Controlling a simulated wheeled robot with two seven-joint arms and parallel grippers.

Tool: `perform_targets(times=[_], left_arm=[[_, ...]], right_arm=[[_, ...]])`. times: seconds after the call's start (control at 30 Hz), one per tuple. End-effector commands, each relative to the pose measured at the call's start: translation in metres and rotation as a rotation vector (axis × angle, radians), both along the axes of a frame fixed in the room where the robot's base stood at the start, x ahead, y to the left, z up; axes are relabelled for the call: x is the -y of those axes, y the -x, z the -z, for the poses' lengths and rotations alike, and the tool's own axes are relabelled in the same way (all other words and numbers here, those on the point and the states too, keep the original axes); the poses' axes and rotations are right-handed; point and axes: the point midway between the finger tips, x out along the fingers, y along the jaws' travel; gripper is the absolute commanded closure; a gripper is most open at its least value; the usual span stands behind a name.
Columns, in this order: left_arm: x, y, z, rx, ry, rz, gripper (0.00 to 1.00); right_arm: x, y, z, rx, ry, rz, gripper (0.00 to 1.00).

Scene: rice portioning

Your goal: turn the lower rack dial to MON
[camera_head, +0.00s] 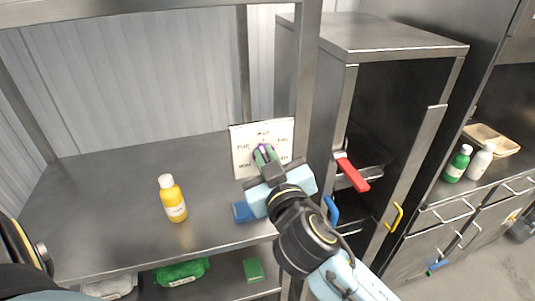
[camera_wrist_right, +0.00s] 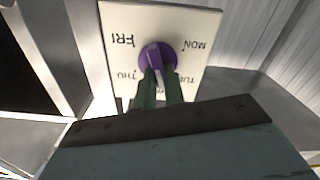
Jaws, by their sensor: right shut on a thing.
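A white dial panel (camera_head: 242,171) stands upright at the back right of the steel shelf. Its purple knob (camera_wrist_right: 151,54) sits at the panel's middle in the right wrist view. There FRI is at left, MON at right, THU at lower left and part of TUE at lower right; the label between those two is hidden. My right gripper (camera_head: 263,153) is shut on the knob, its green fingers (camera_wrist_right: 160,88) on either side. I cannot tell which label the knob points to. My left gripper is out of view; only part of my left arm shows at lower left.
A yellow bottle (camera_head: 172,200) stands on the shelf, and a blue block (camera_head: 243,212) lies by my right arm. An open steel cabinet with a red handle (camera_head: 352,174) stands close right of the panel. The shelf's left part is clear.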

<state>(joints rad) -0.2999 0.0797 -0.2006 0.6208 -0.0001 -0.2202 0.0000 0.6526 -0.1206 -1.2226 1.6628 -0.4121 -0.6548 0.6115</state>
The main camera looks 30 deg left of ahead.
Motion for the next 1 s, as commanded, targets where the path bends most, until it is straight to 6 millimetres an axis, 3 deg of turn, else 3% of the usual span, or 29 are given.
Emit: perform_targets(times=[1.0], left_arm=[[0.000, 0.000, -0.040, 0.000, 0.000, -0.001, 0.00]], right_arm=[[-0.005, 0.006, 0.007, 0.737, 0.631, 0.000, 1.00]])
